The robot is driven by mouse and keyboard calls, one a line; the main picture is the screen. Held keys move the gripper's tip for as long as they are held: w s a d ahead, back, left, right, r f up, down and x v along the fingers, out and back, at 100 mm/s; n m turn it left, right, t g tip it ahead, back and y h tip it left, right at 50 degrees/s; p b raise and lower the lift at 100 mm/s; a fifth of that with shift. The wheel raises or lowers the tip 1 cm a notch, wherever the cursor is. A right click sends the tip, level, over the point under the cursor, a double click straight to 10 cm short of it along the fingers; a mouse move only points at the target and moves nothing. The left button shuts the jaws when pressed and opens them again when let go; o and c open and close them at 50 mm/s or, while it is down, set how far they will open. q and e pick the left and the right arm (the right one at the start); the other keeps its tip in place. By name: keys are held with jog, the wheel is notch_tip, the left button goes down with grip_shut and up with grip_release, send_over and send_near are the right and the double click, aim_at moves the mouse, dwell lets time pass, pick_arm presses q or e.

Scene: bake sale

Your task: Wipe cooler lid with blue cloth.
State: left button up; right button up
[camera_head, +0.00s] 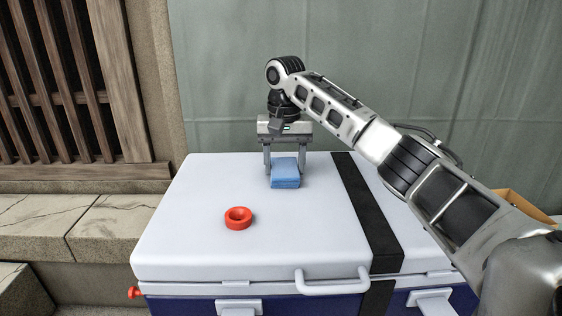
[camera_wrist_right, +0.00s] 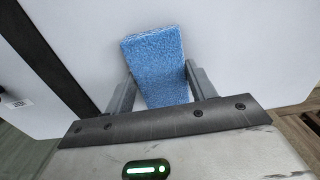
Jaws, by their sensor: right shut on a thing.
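The blue cloth (camera_head: 285,176) is a folded block at the back of the white cooler lid (camera_head: 190,220). My right gripper (camera_head: 284,168) points down over the lid and is shut on the cloth, with one finger on each side. The cloth appears to be touching the lid. In the right wrist view the blue cloth (camera_wrist_right: 158,68) sits between the two grey fingers of the right gripper (camera_wrist_right: 160,85), with the white lid (camera_wrist_right: 225,50) behind it. My left gripper is not in view.
A red ring-shaped object (camera_head: 238,218) lies on the lid, in front and left of the cloth. A black strap (camera_head: 368,215) crosses the lid at the right. A white handle (camera_head: 332,285) is on the front edge. A green-grey wall (camera_head: 230,80) stands behind. The left part of the lid is clear.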

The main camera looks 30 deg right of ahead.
jog(key=shift+s+d, duration=0.45)
jog(key=shift+d, duration=0.25)
jog(key=shift+s+d, duration=0.4)
jog(key=shift+d, duration=0.3)
jog(key=shift+f, duration=0.1)
jog(key=shift+w+a+f, duration=0.1)
jog(key=shift+w+a, duration=0.2)
jog(key=shift+a, duration=0.3)
jog(key=shift+w+a+f, duration=0.1)
jog(key=shift+w+a, duration=0.25)
jog(key=shift+a, duration=0.3)
jog(key=shift+w+a+f, duration=0.1)
jog(key=shift+w+a, duration=0.2)
jog(key=shift+a, duration=0.3)
jog(key=shift+w+r, duration=0.15)
jog(key=shift+r, duration=0.55)
jog(key=shift+d+r, duration=0.1)
jog(key=shift+r, duration=2.35)
